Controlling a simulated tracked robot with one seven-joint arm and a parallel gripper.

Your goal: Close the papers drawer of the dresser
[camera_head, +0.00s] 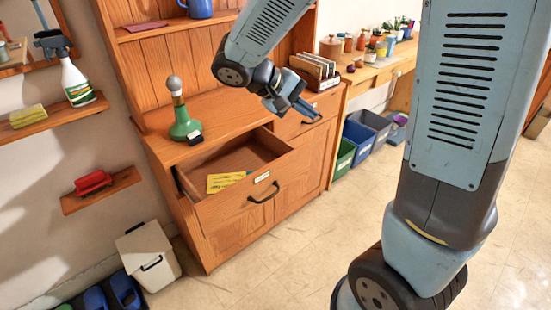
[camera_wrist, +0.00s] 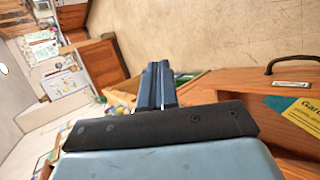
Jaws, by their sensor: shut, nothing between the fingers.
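The wooden dresser (camera_head: 300,172) stands against the wall. Its left drawer (camera_head: 225,205) is pulled out, with a white label and a dark bar handle (camera_head: 264,193) on its front. Yellow and green papers (camera_head: 226,182) lie inside. In the wrist view the drawer's handle (camera_wrist: 291,62) and a yellow paper (camera_wrist: 298,120) show at the right. My gripper (camera_head: 306,110) is shut and empty, in the air above and to the right of the open drawer, apart from its handle. In the wrist view its fingers (camera_wrist: 158,84) are together.
A green lamp-like object (camera_head: 184,122) and a small black item stand on the dresser top, left of my gripper. A card rack (camera_head: 314,70) stands at its right end. Several bins (camera_head: 358,136) stand right of the dresser. The floor in front (camera_head: 300,245) is clear.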

